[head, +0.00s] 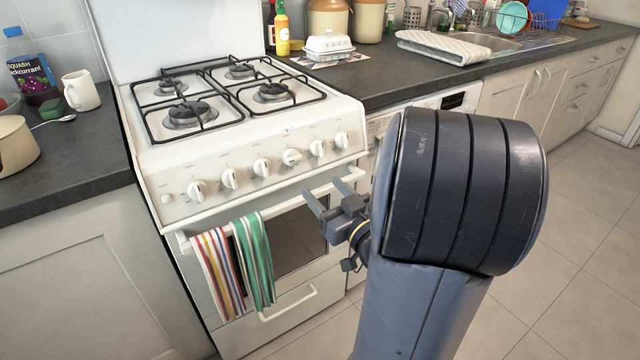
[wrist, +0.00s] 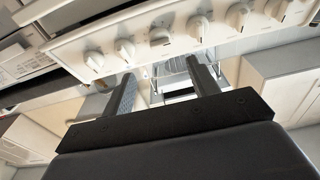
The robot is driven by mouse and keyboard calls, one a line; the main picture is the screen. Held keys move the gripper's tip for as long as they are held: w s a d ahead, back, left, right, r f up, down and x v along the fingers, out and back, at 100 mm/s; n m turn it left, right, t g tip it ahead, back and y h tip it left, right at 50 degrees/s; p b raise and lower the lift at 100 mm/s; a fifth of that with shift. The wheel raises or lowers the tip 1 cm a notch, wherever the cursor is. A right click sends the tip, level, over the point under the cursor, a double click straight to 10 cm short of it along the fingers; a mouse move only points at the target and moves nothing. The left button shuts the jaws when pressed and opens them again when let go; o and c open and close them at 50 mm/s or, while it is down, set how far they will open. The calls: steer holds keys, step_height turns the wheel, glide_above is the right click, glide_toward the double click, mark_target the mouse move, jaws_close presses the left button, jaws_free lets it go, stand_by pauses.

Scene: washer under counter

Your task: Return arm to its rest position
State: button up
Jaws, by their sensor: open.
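My gripper (head: 327,202) is open and empty in the head view. It is in front of the white stove, near the oven door handle and below the row of knobs. In the wrist view its two fingers (wrist: 161,88) are spread apart with nothing between them. My dark arm covers the right middle of the head view and hides much of the washer (head: 455,100) under the counter. I cannot tell from the picture whether the fingers touch the oven.
The stove (head: 255,150) has a knob row; striped (head: 217,270) and green (head: 256,255) towels hang on its oven handle. A dark counter (head: 395,82) with a sink (head: 495,42) runs right. A pot (head: 15,148) and mug (head: 82,92) stand left. Tiled floor (head: 585,210) is clear at right.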

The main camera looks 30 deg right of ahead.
mark_target(297, 160)
steer(key=shift+w, duration=0.1)
stand_by(0.3)
steer(key=w, duration=0.7)
steer(key=w+r+b, duration=0.1)
steer(key=w, duration=0.2)
steer(key=shift+w+a, duration=0.2)
steer(key=shift+w, duration=0.1)
steer(key=shift+s, duration=0.1)
